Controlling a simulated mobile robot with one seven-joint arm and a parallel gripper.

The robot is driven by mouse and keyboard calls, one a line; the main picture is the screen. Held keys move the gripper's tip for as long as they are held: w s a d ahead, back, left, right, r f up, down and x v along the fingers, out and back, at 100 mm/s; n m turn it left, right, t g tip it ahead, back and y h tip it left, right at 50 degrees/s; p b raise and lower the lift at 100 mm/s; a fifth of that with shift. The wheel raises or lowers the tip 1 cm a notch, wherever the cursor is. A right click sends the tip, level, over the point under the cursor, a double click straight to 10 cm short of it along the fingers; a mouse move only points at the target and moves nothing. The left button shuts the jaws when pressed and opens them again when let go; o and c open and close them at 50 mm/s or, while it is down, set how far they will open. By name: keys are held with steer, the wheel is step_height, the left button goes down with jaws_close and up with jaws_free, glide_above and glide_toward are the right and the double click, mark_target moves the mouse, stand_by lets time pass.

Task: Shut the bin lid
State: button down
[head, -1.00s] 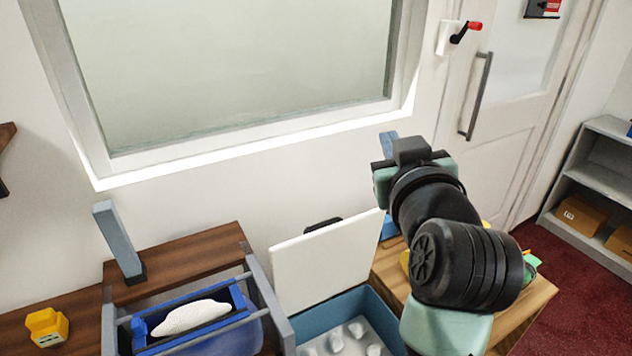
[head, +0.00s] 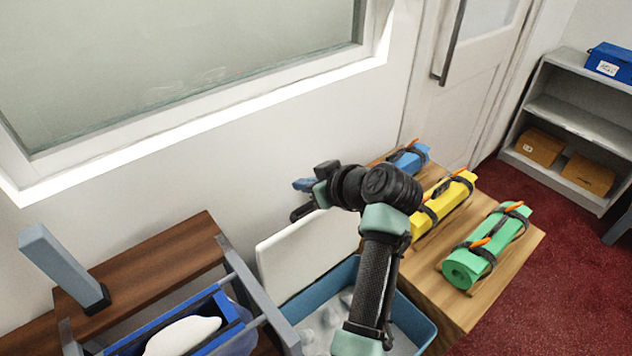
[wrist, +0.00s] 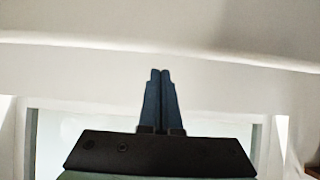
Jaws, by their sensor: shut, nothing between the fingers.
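The bin (head: 418,318) is a blue open box with pale lumps inside, low in the middle of the head view. Its white lid (head: 295,255) stands raised at the back of the bin, tilted up near the wall. The wrist view shows the two dark fingers (wrist: 160,72) pressed together. My arm hides part of the bin and the lid's right side.
Right of the bin, a wooden table (head: 470,300) holds blue, yellow (head: 445,210) and green (head: 490,247) strapped rolls. On the left stand a blue-edged holder (head: 232,305) with a white item and a grey upright post (head: 65,268). A grey shelf (head: 575,120) stands far right.

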mark_target(310, 204)
steer(key=shift+s+d+f+p, duration=0.15)
steer(key=shift+f+p, duration=0.1)
steer(key=shift+f, duration=0.25)
steer(key=shift+s+d+f+p, duration=0.1)
steer(key=shift+s+f+p, duration=0.15)
steer(key=shift+f, duration=0.25)
steer(key=shift+s+d+f+p, duration=0.15)
steer(key=shift+f+p, duration=0.1)
steer(key=shift+f, duration=0.25)
steer(key=shift+w, duration=0.1)
